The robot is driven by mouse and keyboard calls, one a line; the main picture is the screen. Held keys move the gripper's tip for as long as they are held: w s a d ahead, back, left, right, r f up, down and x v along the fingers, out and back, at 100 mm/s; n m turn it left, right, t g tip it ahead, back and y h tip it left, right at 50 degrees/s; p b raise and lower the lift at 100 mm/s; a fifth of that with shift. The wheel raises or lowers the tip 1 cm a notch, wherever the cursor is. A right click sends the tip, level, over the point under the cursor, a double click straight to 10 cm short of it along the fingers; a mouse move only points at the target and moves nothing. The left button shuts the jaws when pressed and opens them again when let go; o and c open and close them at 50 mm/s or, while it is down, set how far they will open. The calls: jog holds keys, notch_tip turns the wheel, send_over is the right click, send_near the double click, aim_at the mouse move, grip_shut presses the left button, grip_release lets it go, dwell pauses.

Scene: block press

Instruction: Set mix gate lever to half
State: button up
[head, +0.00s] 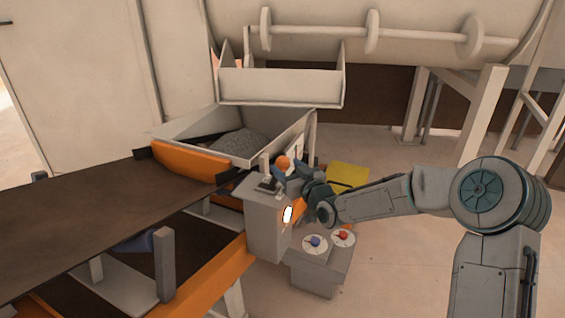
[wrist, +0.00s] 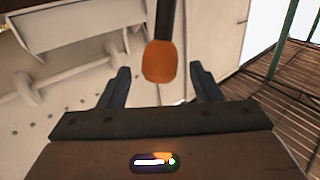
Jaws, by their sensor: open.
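The mix gate lever has an orange knob (head: 283,162) above a grey control pedestal (head: 266,212). In the wrist view the orange knob (wrist: 160,62) hangs on a dark rod (wrist: 166,18), between and just beyond my fingertips. My gripper (head: 280,170) is at the top of the pedestal, close to the knob. In the wrist view my gripper (wrist: 160,78) is open, with one finger on each side of the knob and gaps on both sides. I cannot make out the lever's position marks.
A hopper (head: 285,138) with grey mix stands behind the pedestal. A dark conveyor belt (head: 80,215) with an orange frame runs left. A low box (head: 320,268) with blue and red knobs stands in front.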

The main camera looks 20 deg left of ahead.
jog(key=shift+x, duration=1.75)
jog(key=shift+c, duration=0.3)
grip_shut()
jog(key=shift+w+a+r+n+g+h, duration=0.15)
jog(key=shift+a+n+g+h, duration=0.1)
jog(key=shift+a, duration=0.3)
jog(key=shift+s+a+r+n+g+h, duration=0.1)
jog(key=shift+a+n+g+h, duration=0.15)
jog(key=shift+a, duration=0.3)
jog(key=shift+w+a+r+n+g+h, duration=0.1)
jog(key=shift+a+r+n+g+h, duration=0.15)
jog(key=shift+a, duration=0.3)
jog(key=shift+a+f+h+b, duration=0.15)
jog(key=shift+a+h+b, duration=0.1)
jog(key=shift+a+b, duration=0.55)
jog(key=shift+w+a, duration=0.1)
jog(key=shift+a, duration=0.15)
jog(key=shift+o, duration=0.3)
grip_release()
jog(key=shift+a, duration=0.1)
